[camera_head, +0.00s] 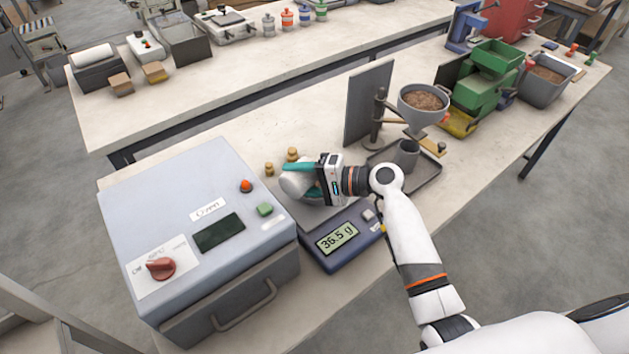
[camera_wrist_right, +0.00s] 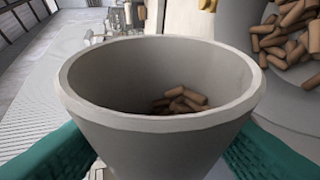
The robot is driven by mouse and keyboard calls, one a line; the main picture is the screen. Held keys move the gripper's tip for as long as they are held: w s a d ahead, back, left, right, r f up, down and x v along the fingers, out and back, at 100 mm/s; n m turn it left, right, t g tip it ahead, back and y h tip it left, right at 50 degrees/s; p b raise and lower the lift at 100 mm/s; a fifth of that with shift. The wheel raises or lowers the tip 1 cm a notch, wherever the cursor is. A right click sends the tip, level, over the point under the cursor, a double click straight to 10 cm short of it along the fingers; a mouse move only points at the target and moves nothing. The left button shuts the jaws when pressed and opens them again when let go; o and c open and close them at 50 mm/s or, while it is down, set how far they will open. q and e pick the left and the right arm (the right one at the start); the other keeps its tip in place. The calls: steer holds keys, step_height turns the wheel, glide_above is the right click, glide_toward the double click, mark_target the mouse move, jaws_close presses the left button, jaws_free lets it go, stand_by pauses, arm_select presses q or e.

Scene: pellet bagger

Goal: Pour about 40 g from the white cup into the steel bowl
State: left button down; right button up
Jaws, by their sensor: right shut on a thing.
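My right gripper (camera_head: 306,181) is shut on the white cup (camera_head: 295,184), with its teal fingers on either side of the cup. The cup is tilted over the scale (camera_head: 318,258). In the right wrist view the cup (camera_wrist_right: 160,75) has a few brown pellets (camera_wrist_right: 181,100) left deep inside. The steel bowl (camera_wrist_right: 232,22) shows beside the cup's rim at the upper right and holds many pellets (camera_wrist_right: 290,35). In the head view the bowl is mostly hidden behind the cup and gripper. The scale's display (camera_head: 337,238) appears to read 36.5 g. My left gripper is out of view.
A large grey-blue machine (camera_head: 190,215) with a red knob stands close left of the scale. Brass weights (camera_head: 292,155) stand behind it. A hopper of pellets (camera_head: 424,100) over a grey cup (camera_head: 407,154) on a tray stands to the right. The bench's front right is clear.

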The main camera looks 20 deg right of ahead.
steer(key=shift+d, duration=0.15)
steer(key=shift+r, duration=0.1)
stand_by(0.5)
steer(key=shift+m, duration=0.3)
steer(key=shift+w+d+r+m+y+p, duration=0.15)
steer(key=shift+r+m+y+p, duration=0.1)
steer(key=shift+m+y, duration=0.2)
steer(key=shift+w+d+r+m+y+p, duration=0.1)
steer(key=shift+d+r+m+y, duration=0.1)
steer(key=shift+m+y, duration=0.25)
stand_by(2.7)
steer(key=shift+w+d+r+m+y, duration=0.15)
steer(key=shift+d+m+y, duration=0.05)
steer(key=shift+m, duration=0.35)
steer(key=shift+w+d+r+m+y, duration=0.1)
steer(key=shift+w+d+m+y, duration=0.1)
steer(key=shift+m, duration=0.35)
stand_by(2.3)
